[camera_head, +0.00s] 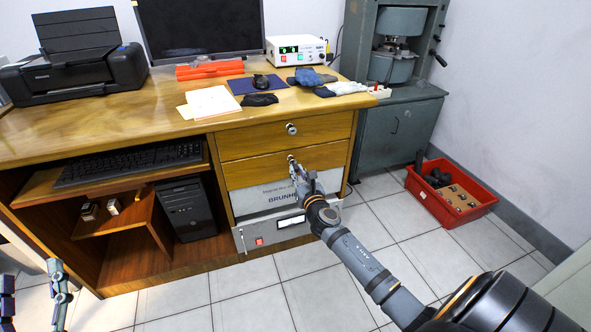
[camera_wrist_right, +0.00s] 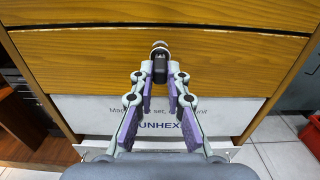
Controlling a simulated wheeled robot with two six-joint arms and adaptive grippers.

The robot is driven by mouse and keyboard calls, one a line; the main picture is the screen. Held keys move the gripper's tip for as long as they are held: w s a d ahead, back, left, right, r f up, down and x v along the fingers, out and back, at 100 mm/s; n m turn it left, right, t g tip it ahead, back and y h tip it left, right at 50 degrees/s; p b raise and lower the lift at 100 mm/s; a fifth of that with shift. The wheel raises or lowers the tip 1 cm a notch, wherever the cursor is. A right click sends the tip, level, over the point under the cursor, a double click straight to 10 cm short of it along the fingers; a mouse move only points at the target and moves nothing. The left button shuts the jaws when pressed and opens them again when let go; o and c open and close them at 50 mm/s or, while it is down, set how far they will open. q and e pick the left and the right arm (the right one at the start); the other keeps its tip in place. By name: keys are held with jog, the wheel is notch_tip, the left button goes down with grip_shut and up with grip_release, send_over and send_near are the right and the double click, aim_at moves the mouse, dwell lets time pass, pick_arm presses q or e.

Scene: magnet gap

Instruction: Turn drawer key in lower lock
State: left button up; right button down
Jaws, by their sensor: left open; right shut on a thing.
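The desk has an upper drawer (camera_head: 250,138) and a lower drawer (camera_head: 245,175), both shut. The lower lock (camera_head: 290,158) is at the lower drawer's top middle; it also shows in the right wrist view (camera_wrist_right: 160,46). My right gripper (camera_head: 293,167) is in front of it, with its fingers shut on the small dark drawer key (camera_wrist_right: 160,68). The key lines up with the lock and seems to meet it; how deep it sits and its turn angle are hard to tell. My left gripper (camera_head: 30,272) is open and empty at the lower left, far from the drawers.
The upper lock (camera_head: 291,128) sits above. Below the drawers are a white box (camera_head: 265,198) and a grey instrument (camera_head: 275,233). A red crate (camera_head: 450,192) is on the floor at right. The tiled floor (camera_head: 245,300) before the desk is clear.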

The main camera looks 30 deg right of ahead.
jog(key=shift+r+n+p, duration=0.2)
jog(key=shift+n+p, duration=0.55)
jog(key=shift+n, duration=0.15)
jog(key=shift+n+p, duration=0.3)
jog(key=shift+n, duration=0.3)
jog(key=shift+f+n, duration=0.2)
jog(key=shift+n, duration=0.1)
jog(key=shift+r+n+p, duration=0.15)
jog(key=shift+n+p, duration=0.3)
jog(key=shift+n, duration=0.05)
jog(key=shift+n+p, duration=0.4)
jog(key=shift+n, duration=0.8)
